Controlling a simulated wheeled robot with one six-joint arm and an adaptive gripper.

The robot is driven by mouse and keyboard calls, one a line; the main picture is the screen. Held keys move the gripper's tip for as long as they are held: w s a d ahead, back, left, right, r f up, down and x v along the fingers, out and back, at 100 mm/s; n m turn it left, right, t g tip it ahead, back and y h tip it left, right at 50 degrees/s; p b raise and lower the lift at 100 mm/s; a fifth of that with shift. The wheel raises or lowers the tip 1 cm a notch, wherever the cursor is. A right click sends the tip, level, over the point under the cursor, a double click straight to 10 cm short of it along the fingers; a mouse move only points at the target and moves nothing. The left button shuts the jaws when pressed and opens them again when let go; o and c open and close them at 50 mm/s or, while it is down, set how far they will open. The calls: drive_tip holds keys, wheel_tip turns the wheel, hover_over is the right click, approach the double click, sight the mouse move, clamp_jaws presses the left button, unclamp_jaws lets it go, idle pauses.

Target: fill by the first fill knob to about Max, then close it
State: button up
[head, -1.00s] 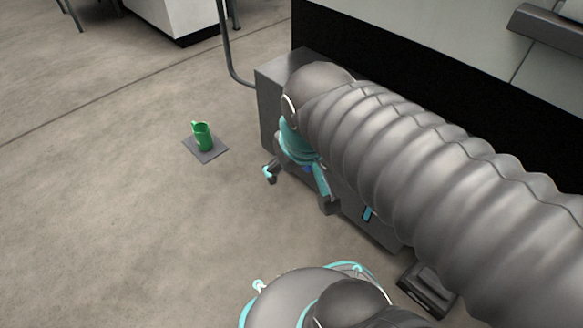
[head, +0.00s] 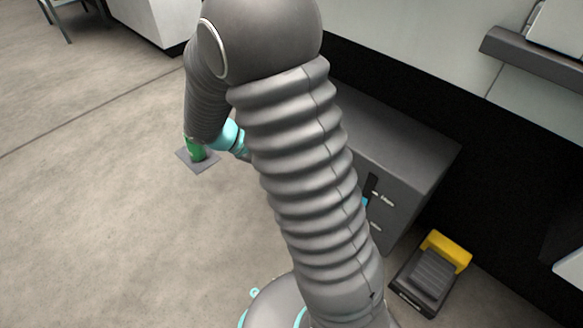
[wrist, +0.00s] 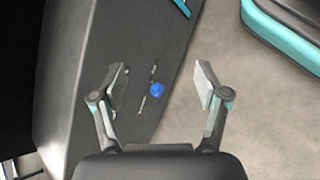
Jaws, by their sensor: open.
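My gripper (wrist: 160,76) is open in the wrist view, its two fingers spread wide. A round blue knob (wrist: 157,90) on the grey cabinet face shows between the fingers, apart from both. Pale markings lie on either side of the knob. In the head view the grey cabinet (head: 405,140) carries a dark upright gauge slot (head: 372,186) with small pale level labels, too blurred to read surely. A bit of blue shows at the slot, partly covered by my arm. The knob and my fingers are hidden behind my arm in the head view.
A green mug (head: 194,150) stands on a grey mat (head: 198,166) on the floor, partly behind my arm. A black and yellow foot pedal (head: 432,275) lies by the cabinet at right. The floor at left is clear.

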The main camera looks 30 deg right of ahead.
drive_tip(key=w+a+f+n+t+h+p, duration=0.1)
drive_tip(key=w+f+n+t+h, duration=0.25)
drive_tip(key=f, duration=0.55)
drive_tip(key=w+a+f+n+t+h+p, duration=0.1)
drive_tip(key=w+f+n+t+h, duration=0.15)
drive_tip(key=f+n, duration=0.4)
drive_tip(key=w+a+f+n+t+h+p, duration=0.1)
drive_tip(key=w+f+n+t+h+p, duration=0.15)
drive_tip(key=f, duration=0.75)
drive_tip(key=f+x, duration=0.1)
drive_tip(key=x, duration=1.2)
drive_tip(key=shift+d+n+y, duration=0.3)
drive_tip(key=shift+n+y, duration=0.05)
drive_tip(key=shift+y, duration=0.1)
drive_tip(key=shift+w+f+t, duration=0.1)
drive_tip(key=shift+t, duration=0.15)
drive_tip(key=c, duration=1.2)
